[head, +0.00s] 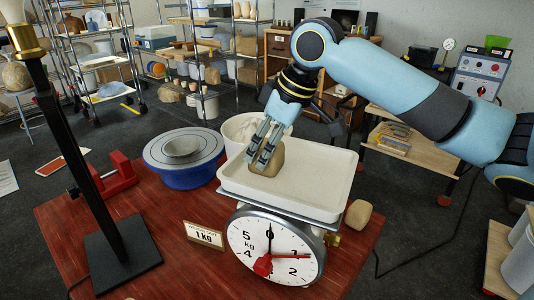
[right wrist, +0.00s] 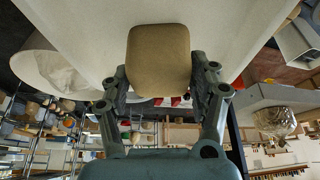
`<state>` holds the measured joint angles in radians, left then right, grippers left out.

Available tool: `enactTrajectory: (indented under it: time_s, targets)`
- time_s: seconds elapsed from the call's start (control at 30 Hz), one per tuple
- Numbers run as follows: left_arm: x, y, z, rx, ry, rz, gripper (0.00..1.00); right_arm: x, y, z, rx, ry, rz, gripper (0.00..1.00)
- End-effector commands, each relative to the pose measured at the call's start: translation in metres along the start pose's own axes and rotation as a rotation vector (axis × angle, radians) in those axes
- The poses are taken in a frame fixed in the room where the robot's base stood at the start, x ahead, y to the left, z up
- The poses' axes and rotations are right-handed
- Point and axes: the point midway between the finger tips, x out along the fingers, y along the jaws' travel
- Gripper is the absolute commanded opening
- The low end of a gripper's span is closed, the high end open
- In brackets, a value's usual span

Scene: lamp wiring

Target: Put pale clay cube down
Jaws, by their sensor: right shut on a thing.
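My right gripper (head: 262,145) reaches in from the right and is shut on a brownish clay cube (head: 267,160). The cube is over the left part of the white scale tray (head: 325,199), low down; I cannot tell whether it touches the tray. In the right wrist view the cube (right wrist: 158,60) sits between the two fingers (right wrist: 165,85), with the pale tray behind it. The scale dial (head: 277,250) has a red hand pointing right. My left gripper is not in view.
A second clay lump (head: 358,215) lies right of the scale. A blue tub with a grey wheel and bowl (head: 182,162), a white bucket (head: 243,128), a 1 kg sign (head: 203,235) and a black stand (head: 122,252) surround it. The tray's right half is empty.

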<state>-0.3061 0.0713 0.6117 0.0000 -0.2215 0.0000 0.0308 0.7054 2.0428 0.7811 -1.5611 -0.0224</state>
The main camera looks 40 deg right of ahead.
Motion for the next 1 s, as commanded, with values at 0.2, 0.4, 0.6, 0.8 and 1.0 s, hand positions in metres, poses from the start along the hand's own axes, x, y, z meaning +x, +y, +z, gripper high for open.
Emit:
enactTrajectory:
  time_s: [0.2,0.4,0.6,0.8,1.0]
  targets:
    - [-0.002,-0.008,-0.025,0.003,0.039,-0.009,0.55,-0.002,0.000,-0.001,-0.001,0.002,0.000,0.05]
    - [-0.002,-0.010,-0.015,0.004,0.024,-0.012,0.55,0.000,0.000,0.000,0.000,0.000,0.000,0.75]
    - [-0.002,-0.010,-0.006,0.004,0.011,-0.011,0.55,0.000,0.000,0.000,0.000,0.000,0.000,0.85]
    - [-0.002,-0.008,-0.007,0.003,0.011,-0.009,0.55,-0.002,0.001,-0.001,-0.001,0.001,0.001,0.85]
    - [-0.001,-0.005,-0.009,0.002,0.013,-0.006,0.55,-0.027,0.002,-0.001,-0.006,-0.001,0.007,0.85]
